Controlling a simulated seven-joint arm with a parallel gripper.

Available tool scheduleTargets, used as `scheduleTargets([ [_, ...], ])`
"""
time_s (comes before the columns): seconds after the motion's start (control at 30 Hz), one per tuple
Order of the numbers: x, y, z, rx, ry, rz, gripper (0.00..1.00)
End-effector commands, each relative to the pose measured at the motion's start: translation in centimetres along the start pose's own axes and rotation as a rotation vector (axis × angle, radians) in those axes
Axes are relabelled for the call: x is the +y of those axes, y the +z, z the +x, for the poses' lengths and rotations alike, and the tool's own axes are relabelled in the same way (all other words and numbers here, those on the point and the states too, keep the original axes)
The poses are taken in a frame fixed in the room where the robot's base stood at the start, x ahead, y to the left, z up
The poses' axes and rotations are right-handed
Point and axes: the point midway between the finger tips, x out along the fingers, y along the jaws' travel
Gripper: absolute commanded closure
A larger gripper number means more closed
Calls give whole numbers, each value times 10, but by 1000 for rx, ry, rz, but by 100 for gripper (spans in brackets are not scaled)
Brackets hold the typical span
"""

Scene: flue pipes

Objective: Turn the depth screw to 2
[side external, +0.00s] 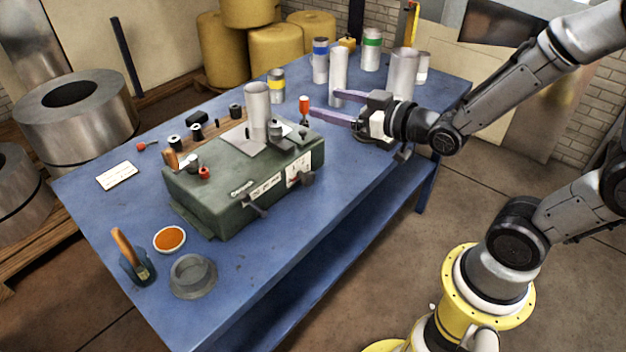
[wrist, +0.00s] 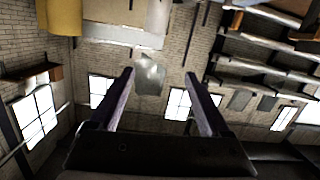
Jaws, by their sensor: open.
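A green machine (side external: 245,180) sits on the blue table, with a grey metal pipe (side external: 257,101) standing upright at its top. A dark clamp-like part (side external: 282,135) is beside the pipe. A dark knob (side external: 307,178) and a lever (side external: 256,208) show on the machine's front side, near white labels (side external: 266,188). I cannot tell which part is the depth screw, nor read its scale. An upright red-topped part (side external: 304,104) shows at the machine's far right end. My gripper (side external: 323,104) is open and empty, its purple fingers pointing left near that part. The wrist view shows both fingers apart (wrist: 159,73).
Several metal pipes (side external: 339,70) stand behind my gripper, some with coloured bands. Dark rollers (side external: 197,132) lie behind the machine. A bowl of orange material (side external: 169,239), a grey ring (side external: 192,275) and a brush in a holder (side external: 130,258) occupy the near left. The front-right tabletop is clear.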

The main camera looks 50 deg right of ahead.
Motion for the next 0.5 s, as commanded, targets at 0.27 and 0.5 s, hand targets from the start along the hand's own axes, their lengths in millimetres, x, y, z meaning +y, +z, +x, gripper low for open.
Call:
scheduleTargets([
  [0.27,-6,123,-8,-55,-7,58,19],
  [0.5,-10,199,-34,-242,2,101,19],
])
